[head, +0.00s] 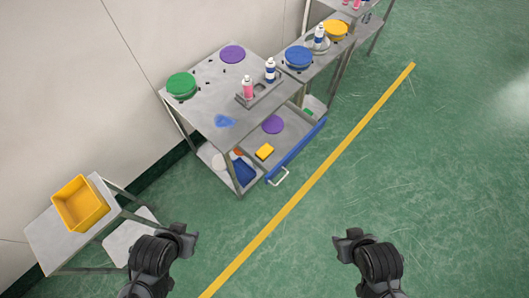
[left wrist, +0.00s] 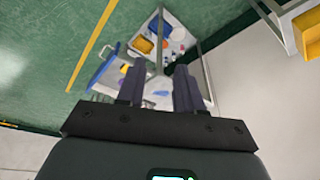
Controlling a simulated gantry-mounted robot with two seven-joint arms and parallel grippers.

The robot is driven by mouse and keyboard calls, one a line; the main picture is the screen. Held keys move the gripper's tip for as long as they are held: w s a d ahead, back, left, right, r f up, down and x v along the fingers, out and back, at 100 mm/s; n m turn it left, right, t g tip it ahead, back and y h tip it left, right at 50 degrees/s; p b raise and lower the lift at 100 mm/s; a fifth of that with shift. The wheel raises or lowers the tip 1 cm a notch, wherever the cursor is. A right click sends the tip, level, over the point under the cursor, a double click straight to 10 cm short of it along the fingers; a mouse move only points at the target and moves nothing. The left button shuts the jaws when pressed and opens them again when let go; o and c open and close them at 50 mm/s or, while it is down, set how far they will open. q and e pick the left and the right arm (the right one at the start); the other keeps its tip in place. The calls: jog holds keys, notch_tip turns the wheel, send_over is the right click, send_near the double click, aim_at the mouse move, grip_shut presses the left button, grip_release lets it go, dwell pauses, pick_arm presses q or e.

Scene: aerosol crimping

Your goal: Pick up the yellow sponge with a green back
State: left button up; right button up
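The yellow sponge (head: 265,152) lies in the open drawer (head: 290,142) of the grey metal table, near the drawer's front left. Its yellow side faces up; I cannot make out a green back. My left gripper (head: 187,240) is well short of the drawer, in the lower left of the head view. In the left wrist view my left gripper (left wrist: 156,75) has its two fingers apart with nothing between them. My right gripper (head: 349,240) is over the floor at lower right, far from the sponge; its fingers are too small to read.
The drawer has a blue front and a pale handle (head: 278,177), and holds a purple disc (head: 273,124). The tabletop (head: 215,90) bears coloured discs, bottles and a blue cloth. A yellow bin (head: 80,203) stands on a side table at left. Green floor in front is clear.

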pick_arm(q)
jog(key=shift+o, duration=0.4)
jog(key=shift+d, duration=0.1)
jog(key=o, duration=0.5)
jog(key=shift+c, duration=0.2)
jog(key=o, duration=0.5)
jog(key=shift+o, duration=0.2)
